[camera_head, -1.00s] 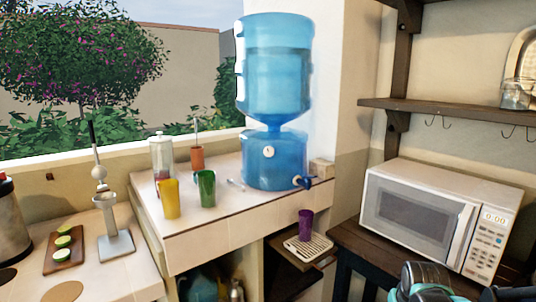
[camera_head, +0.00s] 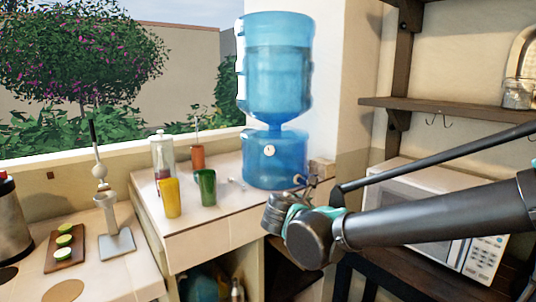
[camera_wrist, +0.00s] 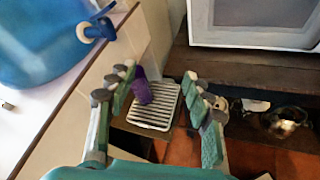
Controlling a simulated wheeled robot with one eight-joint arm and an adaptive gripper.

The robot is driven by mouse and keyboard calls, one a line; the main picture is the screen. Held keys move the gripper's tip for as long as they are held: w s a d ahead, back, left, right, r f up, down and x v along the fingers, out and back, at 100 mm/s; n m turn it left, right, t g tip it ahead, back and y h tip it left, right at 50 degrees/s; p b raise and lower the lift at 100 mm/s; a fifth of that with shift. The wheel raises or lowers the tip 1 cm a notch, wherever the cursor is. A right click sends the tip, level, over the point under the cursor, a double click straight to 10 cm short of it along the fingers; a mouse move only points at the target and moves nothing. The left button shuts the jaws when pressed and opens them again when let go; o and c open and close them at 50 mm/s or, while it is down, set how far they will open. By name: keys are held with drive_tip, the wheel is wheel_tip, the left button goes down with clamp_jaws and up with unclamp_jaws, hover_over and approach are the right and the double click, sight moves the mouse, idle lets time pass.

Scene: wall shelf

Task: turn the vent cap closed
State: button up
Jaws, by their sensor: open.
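The blue water dispenser (camera_head: 275,68) stands on the white counter. A small white round cap (camera_head: 269,150), which looks like the vent cap, is on the front of its base; its turn angle is too small to read. My gripper (camera_head: 291,203) is in front of the counter edge, below and right of the cap, apart from it. In the wrist view my gripper (camera_wrist: 158,75) is open and empty, with fingers spread above the drip tray. The dispenser's base (camera_wrist: 45,40) is at upper left there, with the blue tap (camera_wrist: 97,29). The cap cannot be made out there.
A purple cup (camera_wrist: 143,88) is on the slatted drip tray (camera_wrist: 155,108) below. Yellow (camera_head: 170,198) and green (camera_head: 206,187) cups stand left of the dispenser. A microwave (camera_head: 484,258) is at right, under a wooden shelf (camera_head: 440,108).

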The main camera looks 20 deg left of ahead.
drive_tip(key=s+a+r+n+t+y, duration=0.25)
drive_tip(key=a+r+n, duration=0.3)
drive_tip(key=a, duration=0.35)
drive_tip(key=n+t+y, duration=0.2)
drive_tip(key=n+t, duration=0.1)
drive_tip(key=n, duration=0.1)
approach(269, 151)
drive_tip(key=shift+g, duration=0.25)
drive_tip(key=w, duration=0.9)
drive_tip(key=shift+a+r, duration=0.1)
drive_tip(key=shift+a, duration=0.15)
drive_tip(key=c, duration=1.2)
drive_tip(key=shift+o, duration=0.2)
